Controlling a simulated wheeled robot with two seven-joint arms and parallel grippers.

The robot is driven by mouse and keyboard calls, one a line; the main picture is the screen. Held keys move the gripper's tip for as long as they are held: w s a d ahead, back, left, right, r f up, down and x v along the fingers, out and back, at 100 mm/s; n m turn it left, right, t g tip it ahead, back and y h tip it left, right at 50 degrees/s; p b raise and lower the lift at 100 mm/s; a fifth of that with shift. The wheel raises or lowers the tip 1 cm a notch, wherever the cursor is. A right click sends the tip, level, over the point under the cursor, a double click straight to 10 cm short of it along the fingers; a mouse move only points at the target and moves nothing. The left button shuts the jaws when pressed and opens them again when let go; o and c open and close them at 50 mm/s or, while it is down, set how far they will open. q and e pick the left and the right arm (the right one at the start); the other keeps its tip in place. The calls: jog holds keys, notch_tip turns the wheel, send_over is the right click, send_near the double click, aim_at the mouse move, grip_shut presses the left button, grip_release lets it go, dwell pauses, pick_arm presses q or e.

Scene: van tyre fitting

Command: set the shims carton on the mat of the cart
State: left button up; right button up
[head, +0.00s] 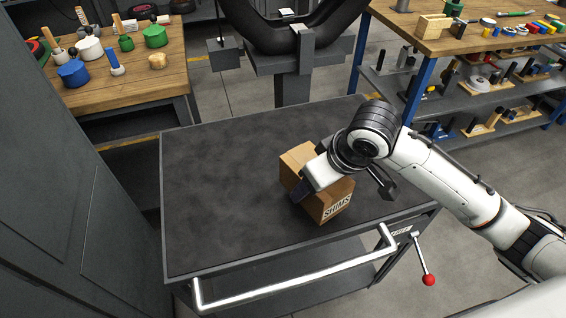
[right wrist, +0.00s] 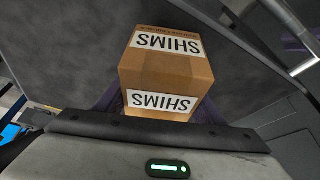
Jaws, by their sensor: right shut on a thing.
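The shims carton (head: 335,201) is a brown cardboard box with white SHIMS labels. In the head view it is over the right half of the dark mat (head: 225,190) on the cart. I cannot tell whether its bottom touches the mat. My right gripper (head: 309,180) comes over the carton from the right and is shut on it, hiding part of its top. In the right wrist view the carton (right wrist: 166,75) sits between the fingers, with two labels showing. My left gripper is not in view.
The cart has a white handle (head: 295,284) at its front and a red-knobbed lever (head: 428,279) at its right. A wooden bench (head: 120,78) with tools stands back left, and shelving (head: 480,95) back right. The left half of the mat is clear.

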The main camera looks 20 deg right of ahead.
aim_at(305, 151)
jog(key=w+r+n+b, duration=0.1)
jog(key=w, duration=0.1)
jog(key=w+n+b, duration=0.1)
jog(key=w, duration=0.1)
jog(key=w+a+r+n+y, duration=0.1)
jog(key=w, duration=0.1)
jog(key=shift+w+r+n+b, duration=0.1)
jog(key=shift+r+n+b, duration=0.2)
jog(key=shift+r+b, duration=0.1)
jog(key=w+r+n+g+b, duration=0.1)
jog(key=w+r+n+b, duration=0.1)
jog(key=w+r, duration=0.15)
jog(key=shift+y, duration=0.4)
notch_tip(305, 151, down, 9)
jog(key=shift+s+f, duration=0.15)
jog(key=shift+f, duration=0.05)
jog(key=shift+a, duration=0.1)
jog(key=o, duration=1.7)
jog(key=shift+f, duration=0.15)
jog(key=shift+o, duration=0.2)
jog(key=shift+s, duration=0.1)
